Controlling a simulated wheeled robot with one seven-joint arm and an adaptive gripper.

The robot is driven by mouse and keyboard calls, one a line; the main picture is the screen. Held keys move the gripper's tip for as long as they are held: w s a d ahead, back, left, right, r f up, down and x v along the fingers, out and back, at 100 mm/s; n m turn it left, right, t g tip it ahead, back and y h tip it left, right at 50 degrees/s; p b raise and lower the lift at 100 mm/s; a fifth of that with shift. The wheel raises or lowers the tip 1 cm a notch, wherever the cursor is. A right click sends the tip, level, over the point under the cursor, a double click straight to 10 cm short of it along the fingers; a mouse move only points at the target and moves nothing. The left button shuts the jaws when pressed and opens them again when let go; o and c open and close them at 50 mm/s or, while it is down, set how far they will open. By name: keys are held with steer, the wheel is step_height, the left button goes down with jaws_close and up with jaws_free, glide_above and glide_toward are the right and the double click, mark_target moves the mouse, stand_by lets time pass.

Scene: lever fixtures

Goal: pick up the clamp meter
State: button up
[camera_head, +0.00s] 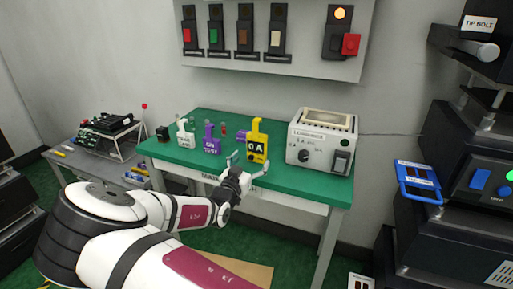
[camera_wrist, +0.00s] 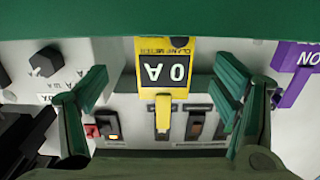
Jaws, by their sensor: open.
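The yellow clamp meter (camera_head: 257,143) stands upright on the green-topped table (camera_head: 290,184), with a hook-shaped top and a black "0 A" display. In the wrist view the clamp meter (camera_wrist: 164,52) appears upside down, centred between the finger tips. My gripper (camera_head: 247,165) is open and empty at the table's front edge, just in front of the clamp meter. In the wrist view one finger of my gripper (camera_wrist: 165,88) is on each side of the meter, with gaps on both sides. Contact cannot be seen.
A purple tester (camera_head: 210,139) and a white one (camera_head: 185,134) stand to the left of the meter. A white calibrator box (camera_head: 321,122) stands close on its right. A wall panel (camera_head: 270,62) with switches hangs behind. A blue-handled fixture (camera_head: 418,180) is far right.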

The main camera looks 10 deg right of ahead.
mark_target(256, 151)
steer(key=shift+a+r+x, duration=0.1)
steer(key=shift+x, duration=1.55)
steer(key=shift+a+r+x, duration=0.15)
steer(key=shift+x, duration=1.5)
steer(key=shift+w, duration=0.15)
steer(key=c, duration=1.4)
